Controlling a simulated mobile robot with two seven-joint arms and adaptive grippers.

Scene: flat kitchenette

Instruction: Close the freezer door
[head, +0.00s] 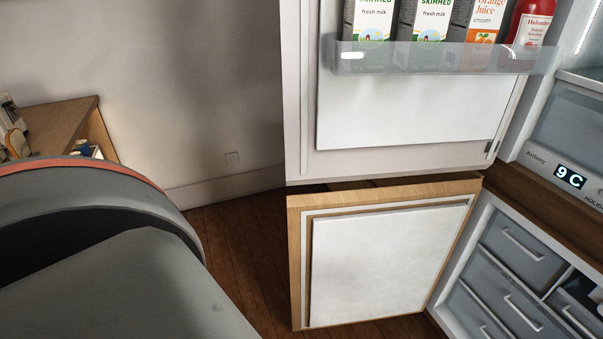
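The freezer door (375,257) is the lower door, with a wooden edge and a white inner panel. It stands wide open, swung out to the left of the freezer compartment (510,275). The compartment shows grey drawers with white handles at the lower right. Neither of my grippers shows in the head view, so their state cannot be seen. Nothing visible touches the freezer door.
The fridge door (410,110) above is also open, its shelf (440,58) holding cartons and a red bottle. A wooden cabinet (60,122) stands at left. Some bare wooden floor (235,255) shows left of the freezer door.

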